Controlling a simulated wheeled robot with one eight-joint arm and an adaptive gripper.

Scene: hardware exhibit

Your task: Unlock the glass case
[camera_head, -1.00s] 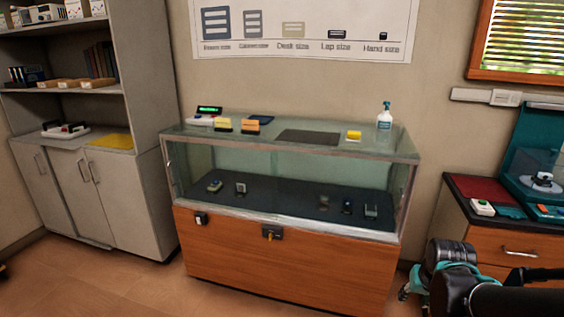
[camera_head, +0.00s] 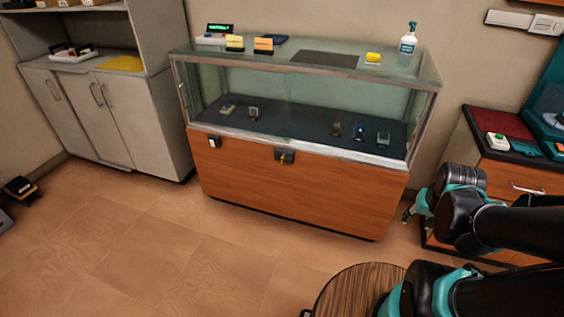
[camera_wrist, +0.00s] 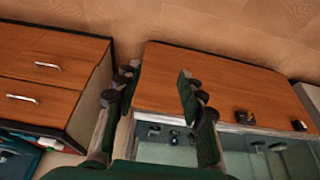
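The glass case (camera_head: 300,92) stands against the wall on a wooden base (camera_head: 290,185). Its glass front looks closed, with several small devices on the dark shelf inside. A dark lock with a yellow key or tag (camera_head: 285,156) is at the middle of the base's top edge. It also shows in the wrist view (camera_wrist: 244,117). A second small black-and-white fitting (camera_head: 214,141) is at the left of that edge. My gripper (camera_wrist: 155,80) is open and empty in the wrist view, its fingers spread and apart from the case. In the head view my arm is at the right, and its fingertips are hard to make out.
A grey cabinet (camera_head: 115,118) stands at the left and a wooden drawer unit (camera_head: 512,180) at the right. A round wooden stool top (camera_head: 352,292) is at the bottom. Open tiled floor (camera_head: 190,245) lies before the case. A spray bottle (camera_head: 408,40) stands on the case.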

